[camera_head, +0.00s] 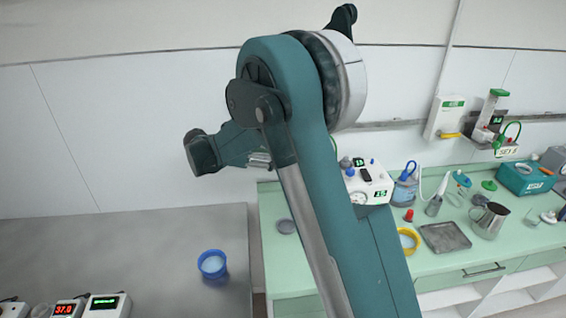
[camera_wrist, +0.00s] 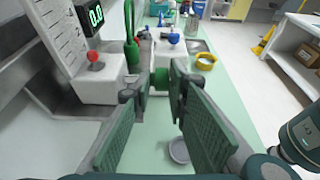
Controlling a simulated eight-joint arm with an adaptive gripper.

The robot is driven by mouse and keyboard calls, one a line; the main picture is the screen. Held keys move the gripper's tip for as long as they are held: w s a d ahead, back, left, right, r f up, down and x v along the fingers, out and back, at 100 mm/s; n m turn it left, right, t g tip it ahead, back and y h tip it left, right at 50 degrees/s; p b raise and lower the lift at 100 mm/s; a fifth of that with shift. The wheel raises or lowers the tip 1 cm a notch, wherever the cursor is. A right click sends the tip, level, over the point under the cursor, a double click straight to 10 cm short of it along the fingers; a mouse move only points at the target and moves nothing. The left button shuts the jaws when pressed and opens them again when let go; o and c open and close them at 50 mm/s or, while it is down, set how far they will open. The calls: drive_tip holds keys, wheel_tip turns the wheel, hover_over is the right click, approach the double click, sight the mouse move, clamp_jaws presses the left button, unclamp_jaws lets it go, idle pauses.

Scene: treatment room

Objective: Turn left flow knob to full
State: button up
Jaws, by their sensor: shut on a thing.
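In the wrist view my gripper (camera_wrist: 157,86) is closed around a small green knob (camera_wrist: 161,78), which shows between its fingertips. The knob is on the front of a white fitting (camera_wrist: 170,49), partly hidden by the fingers. A dark green upright tube (camera_wrist: 131,50) stands between the two.
In the head view a white device (camera_head: 367,181) with green displays stands on the green counter (camera_head: 285,250), right of my arm. A blue-rimmed cup (camera_head: 212,264) stands on the grey table.

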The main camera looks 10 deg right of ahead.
drive_tip(key=shift+s, duration=0.15)
drive_tip(key=o, duration=0.7)
drive_tip(key=shift+s, duration=0.1)
drive_tip(key=shift+r, duration=0.1)
drive_tip(key=shift+r, duration=0.1)
drive_tip(key=shift+r, duration=4.85)
